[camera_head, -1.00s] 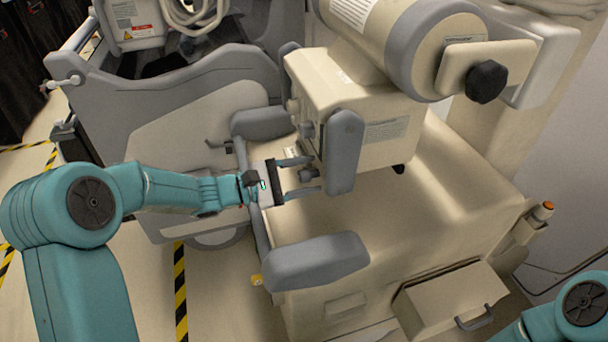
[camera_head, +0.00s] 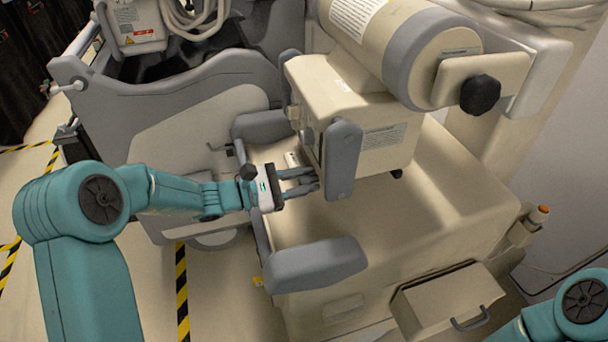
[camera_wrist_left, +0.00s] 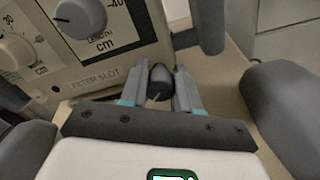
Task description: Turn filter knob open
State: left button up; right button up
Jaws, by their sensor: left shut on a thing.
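My left gripper (camera_head: 316,182) is at the front of the beige control box (camera_head: 350,85), level with its lower edge. In the left wrist view its fingers (camera_wrist_left: 160,90) are closed on a small dark grey knob (camera_wrist_left: 160,76) with a pale pointer line. The knob sits near the lower right corner of the box's front panel (camera_wrist_left: 120,62). In the head view the fingers hide this knob.
A grey handle (camera_head: 343,158) stands close to the right of my fingers. Grey padded arms (camera_head: 315,264) lie below. A large cylinder (camera_head: 400,45) is above the box.

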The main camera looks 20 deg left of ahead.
pick_arm(q)
jog(key=n+p, duration=0.1)
jog(key=n, duration=0.1)
jog(key=n+p, duration=0.1)
jog(key=p, duration=0.1)
jog(key=shift+r+n, duration=0.2)
jog(key=shift+n, duration=0.2)
jog(key=n+p, duration=0.5)
jog(key=n, duration=0.1)
jog(key=shift+w+a+n+p, duration=0.1)
jog(key=shift+n+p, duration=0.2)
jog(key=shift+n, duration=0.1)
jog(key=shift+f+n+p, duration=0.15)
jog(key=shift+n+p, duration=0.55)
jog(key=shift+n, duration=0.3)
jog(key=o, duration=1)
jog(key=shift+o, duration=0.2)
jog(key=shift+a+f, duration=0.1)
